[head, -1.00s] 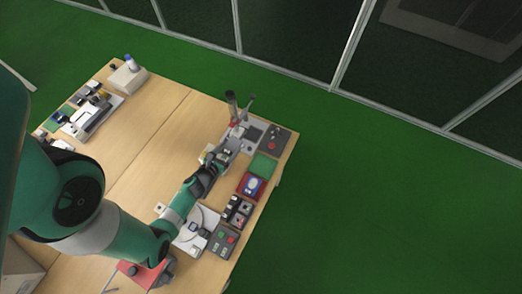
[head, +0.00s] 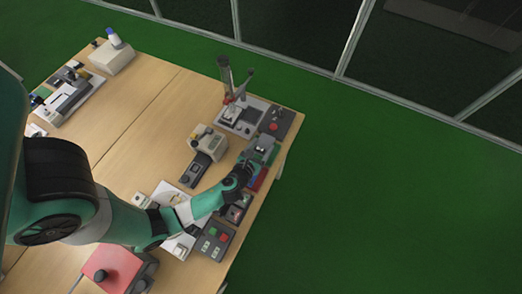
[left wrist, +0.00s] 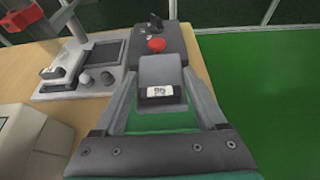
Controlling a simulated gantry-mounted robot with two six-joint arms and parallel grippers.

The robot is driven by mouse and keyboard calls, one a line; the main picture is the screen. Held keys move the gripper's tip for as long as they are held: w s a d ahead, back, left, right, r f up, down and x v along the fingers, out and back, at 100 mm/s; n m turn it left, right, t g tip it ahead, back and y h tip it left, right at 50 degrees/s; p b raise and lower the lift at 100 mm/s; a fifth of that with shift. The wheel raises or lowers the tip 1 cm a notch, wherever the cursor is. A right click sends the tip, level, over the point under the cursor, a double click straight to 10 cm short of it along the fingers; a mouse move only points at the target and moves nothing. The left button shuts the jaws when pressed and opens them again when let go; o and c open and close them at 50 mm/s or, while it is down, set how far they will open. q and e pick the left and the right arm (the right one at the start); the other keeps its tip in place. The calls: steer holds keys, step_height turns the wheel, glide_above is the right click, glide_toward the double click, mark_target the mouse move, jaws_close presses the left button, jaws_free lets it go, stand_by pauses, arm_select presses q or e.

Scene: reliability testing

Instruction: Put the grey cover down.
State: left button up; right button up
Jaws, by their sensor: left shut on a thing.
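The grey cover (left wrist: 160,72) is a blocky piece with a small white label on its near face, held between the two fingers of my left gripper (left wrist: 162,92). In the head view the cover (head: 263,143) is at the tip of my left gripper (head: 254,158), over the green pad near the table's right edge. The green pad (left wrist: 155,119) shows between the fingers in the left wrist view. I cannot tell whether the cover touches the pad. My right gripper is not in view.
A grey control box with a red button (head: 275,124) lies just beyond the green pad. A tester with an upright stand (head: 240,117) is to its left, with a beige device (head: 207,143) nearer. A button box (head: 214,241) lies nearer me on the table (head: 150,120).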

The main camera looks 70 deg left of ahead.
arm_select(q)
steer(key=shift+f+b, duration=1)
steer(key=shift+f, duration=1.05)
steer(key=o, duration=1.3)
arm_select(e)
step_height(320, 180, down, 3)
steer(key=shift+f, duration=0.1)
arm_select(q)
steer(key=shift+r+p, duration=0.8)
steer(key=shift+r, duration=0.1)
steer(key=p+v, duration=0.2)
steer(key=v, duration=0.8)
steer(key=shift+s+d+p, duration=0.25)
steer(key=shift+d+p, duration=0.1)
steer(key=shift+p, duration=0.05)
steer(key=shift+s+d+r, duration=0.15)
steer(key=shift+s+d, duration=0.15)
steer(key=shift+s, duration=0.15)
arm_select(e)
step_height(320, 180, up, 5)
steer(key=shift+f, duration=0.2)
arm_select(q)
steer(key=shift+w, duration=0.1)
